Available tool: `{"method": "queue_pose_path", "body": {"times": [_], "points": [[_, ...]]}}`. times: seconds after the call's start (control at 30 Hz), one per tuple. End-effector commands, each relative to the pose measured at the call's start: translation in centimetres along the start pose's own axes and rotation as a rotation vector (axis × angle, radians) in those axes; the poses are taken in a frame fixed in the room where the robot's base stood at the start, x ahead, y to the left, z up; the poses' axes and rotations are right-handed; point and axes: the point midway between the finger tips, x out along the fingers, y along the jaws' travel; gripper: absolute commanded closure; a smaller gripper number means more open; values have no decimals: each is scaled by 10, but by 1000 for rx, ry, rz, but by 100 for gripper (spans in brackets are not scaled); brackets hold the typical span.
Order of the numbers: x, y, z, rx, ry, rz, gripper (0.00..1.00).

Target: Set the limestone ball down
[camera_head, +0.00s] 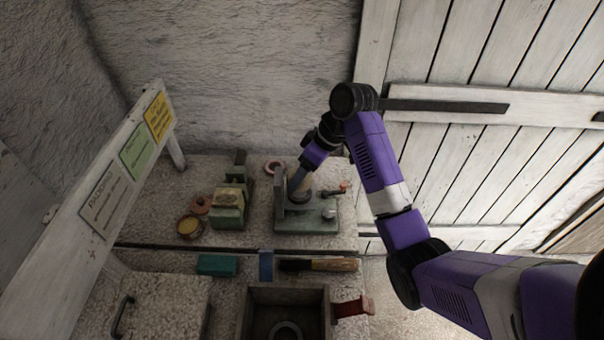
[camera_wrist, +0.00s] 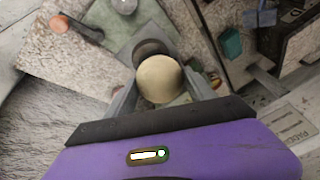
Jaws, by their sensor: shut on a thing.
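The limestone ball (camera_wrist: 160,78) is cream-coloured and round in the wrist view. My gripper (camera_wrist: 161,88) is shut on it, with one finger at each side. Just beyond the ball is a dark round seat (camera_wrist: 150,49) on a grey-green fixture, and the ball overlaps it in the picture. I cannot tell whether they touch. In the head view my gripper (camera_head: 299,186) points down over the fixture's base plate (camera_head: 310,227), beside its upright plate (camera_head: 279,190). I cannot make out the ball clearly there.
An orange-tipped lever (camera_head: 338,189) and a pale knob (camera_head: 328,212) are on the fixture's right. A wooden-handled brush (camera_head: 333,265) and an open box (camera_head: 245,315) lie in front.

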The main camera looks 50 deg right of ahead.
Motion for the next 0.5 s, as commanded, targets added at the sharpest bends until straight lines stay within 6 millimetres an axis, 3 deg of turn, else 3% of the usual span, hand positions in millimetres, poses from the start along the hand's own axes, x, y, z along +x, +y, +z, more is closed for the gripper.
{"method": "queue_pose_path", "body": {"times": [0.5], "points": [[4, 1, 2, 0, 1, 1, 100]]}}
